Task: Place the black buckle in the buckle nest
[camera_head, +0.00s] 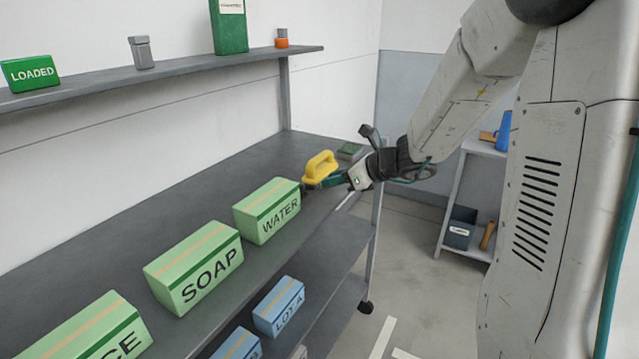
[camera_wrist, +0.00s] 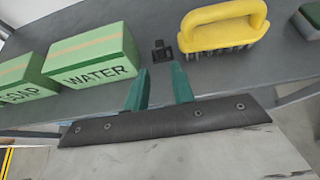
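The black buckle (camera_wrist: 162,50) is a small dark piece on the grey bench top, between the WATER box and the yellow brush in the wrist view. My gripper (camera_wrist: 160,69) has its two teal fingers apart, with nothing between them. The buckle lies just beyond the fingertips, apart from them as far as I can tell. In the head view my gripper (camera_head: 325,182) is low at the bench's right front edge, beside the brush; I cannot make out the buckle clearly there. I cannot identify the buckle nest in either view.
The yellow-handled brush (camera_wrist: 222,27) stands close right of the buckle, the green WATER box (camera_wrist: 93,58) to its left. A green block with a dark top (camera_head: 350,151) sits behind. SOAP box (camera_head: 195,268) is farther left. A wall shelf (camera_head: 180,70) hangs above the bench.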

